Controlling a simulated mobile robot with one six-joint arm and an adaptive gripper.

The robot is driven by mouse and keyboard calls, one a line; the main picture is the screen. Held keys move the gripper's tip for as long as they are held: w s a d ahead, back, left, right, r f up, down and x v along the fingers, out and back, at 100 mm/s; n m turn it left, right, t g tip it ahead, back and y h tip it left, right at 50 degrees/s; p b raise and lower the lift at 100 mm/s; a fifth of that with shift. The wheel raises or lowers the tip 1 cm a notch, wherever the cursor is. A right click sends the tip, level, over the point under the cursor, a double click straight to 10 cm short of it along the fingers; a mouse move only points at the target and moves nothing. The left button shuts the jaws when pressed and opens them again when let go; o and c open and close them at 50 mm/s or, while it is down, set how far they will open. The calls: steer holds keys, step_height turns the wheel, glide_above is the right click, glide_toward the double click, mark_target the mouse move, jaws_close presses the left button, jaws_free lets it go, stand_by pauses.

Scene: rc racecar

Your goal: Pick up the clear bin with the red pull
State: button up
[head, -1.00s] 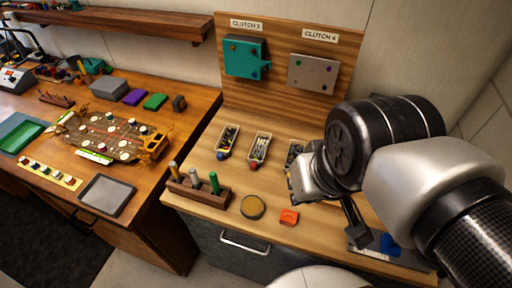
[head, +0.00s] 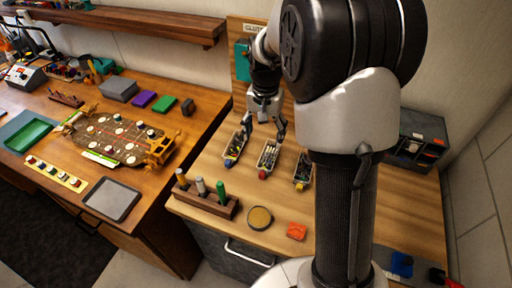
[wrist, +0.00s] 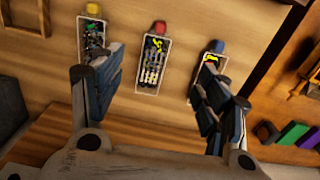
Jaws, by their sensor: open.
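The clear bin with the red pull (head: 268,156) is the middle one of three bins on the wooden bench. It holds small light-coloured parts, and its red pull (head: 263,174) faces the front edge. In the wrist view the bin (wrist: 152,67) lies between my fingers, with the red pull at its top. My gripper (head: 264,132) is open and empty over the back part of the bins. In the wrist view its fingers (wrist: 155,78) are spread wide, the right one partly covering the blue-pull bin. I cannot tell the exact height of the fingertips above the bin.
Bins with a blue pull (head: 234,147) and a yellow pull (wrist: 93,10) stand close on either side. A dark drawer cabinet (head: 420,138) stands at the right.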

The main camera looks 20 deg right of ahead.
mark_target(268, 160)
steer(key=f+b, duration=0.6)
steer(key=f, duration=1.1)
steer(key=shift+s, duration=0.2)
steer(key=shift+c, duration=0.3)
steer(key=c, duration=1.2)
